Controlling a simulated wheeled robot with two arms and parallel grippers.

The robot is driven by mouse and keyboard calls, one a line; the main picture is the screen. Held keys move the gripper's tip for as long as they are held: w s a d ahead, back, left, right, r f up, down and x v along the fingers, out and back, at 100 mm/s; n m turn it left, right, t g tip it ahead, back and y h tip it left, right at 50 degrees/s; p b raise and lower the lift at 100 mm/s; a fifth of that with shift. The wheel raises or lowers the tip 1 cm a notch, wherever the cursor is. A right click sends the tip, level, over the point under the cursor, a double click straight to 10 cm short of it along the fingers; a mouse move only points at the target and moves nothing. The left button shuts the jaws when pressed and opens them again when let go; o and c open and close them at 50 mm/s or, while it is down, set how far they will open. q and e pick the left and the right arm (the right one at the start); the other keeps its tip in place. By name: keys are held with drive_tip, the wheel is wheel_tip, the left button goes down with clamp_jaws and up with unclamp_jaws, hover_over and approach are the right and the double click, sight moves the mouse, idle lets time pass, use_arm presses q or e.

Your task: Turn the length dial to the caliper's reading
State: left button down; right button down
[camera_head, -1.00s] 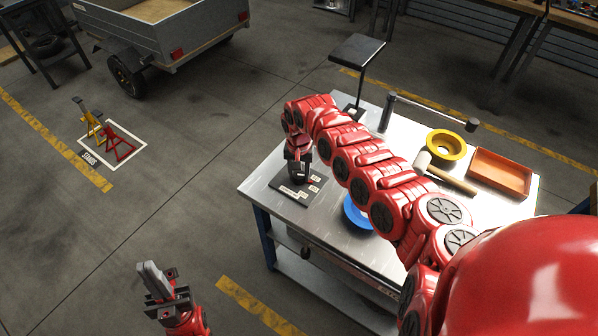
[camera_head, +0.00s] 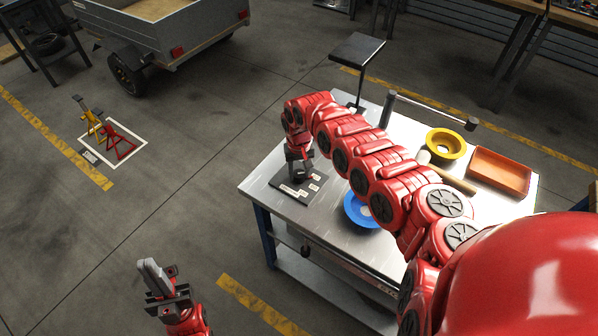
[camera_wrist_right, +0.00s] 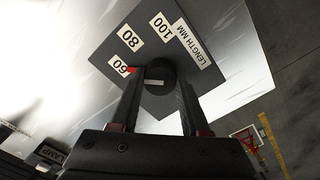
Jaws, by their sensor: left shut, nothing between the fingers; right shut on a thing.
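The length dial has a dark plate (camera_head: 317,187) on the near left corner of the metal table. In the right wrist view its plate (camera_wrist_right: 200,75) shows labels 60, 80, 100 and "LENGTH MM". The round black dial knob (camera_wrist_right: 160,73) bears a short white mark, lying nearly level in that picture on the side of the 60 label. My right gripper (camera_wrist_right: 158,88) is shut on the knob, one finger on each side; it also shows in the head view (camera_head: 299,172). My left gripper (camera_head: 160,280) is shut and empty, away from the table. I cannot make out a caliper.
On the table (camera_head: 262,187) are a blue round part (camera_head: 358,212), a yellow ring (camera_head: 444,145), an orange tray (camera_head: 500,172) and a mallet (camera_head: 452,180). A post with a bar (camera_head: 430,107) stands behind. The floor left of the table is clear up to the jack stands (camera_head: 105,135).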

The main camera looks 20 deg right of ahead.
sight(299, 173)
drive_tip(key=shift+c, duration=1.9)
unclamp_jaws()
wheel_tip(299, 173, up, 17)
drive_tip(key=b, duration=0.3)
drive_tip(key=shift+r, duration=0.2)
